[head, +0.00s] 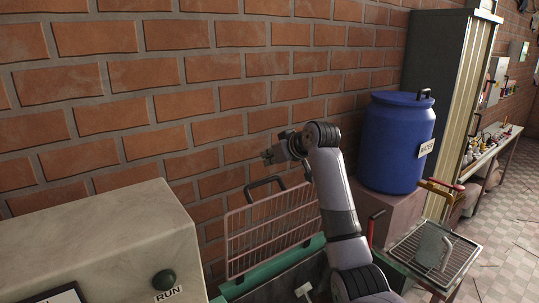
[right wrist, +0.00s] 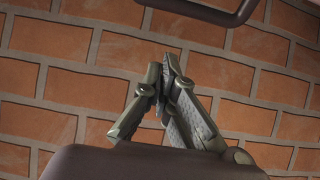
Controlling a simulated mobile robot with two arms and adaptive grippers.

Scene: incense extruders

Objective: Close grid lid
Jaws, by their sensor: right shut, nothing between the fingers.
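The grid lid (head: 268,236) is a pinkish wire grid standing raised, almost upright, at the back of a green-rimmed trough (head: 258,268) against the brick wall. A dark bar handle (head: 264,183) sits on its top edge. My right gripper (head: 267,157) is a little above the handle, apart from it, and is shut and empty. In the right wrist view the fingertips (right wrist: 163,76) meet in front of bare brick, and the dark handle (right wrist: 205,10) crosses the top edge. My arm hides the lid's right edge and part of the trough. My left gripper is out of view.
A beige machine (head: 98,247) marked RUN, with a dark green knob, stands at the left. A blue barrel (head: 395,143) stands on a block at the right, near a tall cabinet (head: 440,80). A wire rack (head: 433,250) holds a pale green item. The brick wall is close behind.

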